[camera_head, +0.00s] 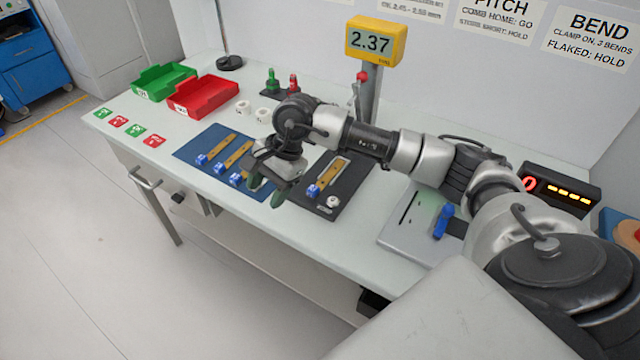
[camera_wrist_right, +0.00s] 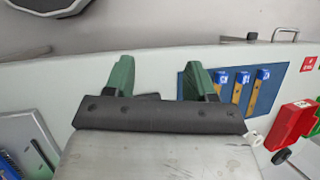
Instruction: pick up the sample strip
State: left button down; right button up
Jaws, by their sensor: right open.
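Several tan strips with blue labelled ends are in view, and I cannot tell which one is the sample strip. Three lie on a blue mat (camera_head: 196,143): a left strip (camera_head: 217,149), a middle strip (camera_head: 235,156) and a right strip (camera_head: 240,176) partly behind my right gripper. Another tan strip (camera_head: 330,175) lies in a black fixture (camera_head: 350,186). My right gripper (camera_head: 266,190) is open and empty, above the table between mat and fixture. The right wrist view shows its green fingers (camera_wrist_right: 158,68) apart, with the mat (camera_wrist_right: 281,78) to their right. My left gripper is out of view.
A green tray (camera_head: 165,82) and a red tray (camera_head: 203,95) stand at the back left. A post with a yellow 2.37 display (camera_head: 376,41) rises behind my right arm. A grey device with a blue lever (camera_head: 442,222) is at the right. The front table edge is clear.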

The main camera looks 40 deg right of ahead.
jog(key=d+r+h, duration=0.2)
jog(key=d+h, duration=0.3)
jog(key=d, duration=0.5)
send_over(311, 191)
jog(key=shift+n+g, duration=0.3)
jog(key=shift+g, duration=0.1)
jog(key=f, duration=0.4)
jog(key=shift+s+a+f+p, duration=0.1)
jog(key=shift+s+f+p, duration=0.15)
jog(key=shift+p, duration=0.1)
jog(key=shift+w+f+p, duration=0.15)
jog(key=shift+f+p, duration=0.25)
jog(key=shift+f, duration=1.15)
jog(key=shift+w+f+p, duration=0.15)
jog(key=shift+f+p, duration=0.25)
jog(key=shift+f, duration=1.15)
jog(key=shift+c, duration=0.3)
grip_shut()
jog(key=shift+r, duration=0.1)
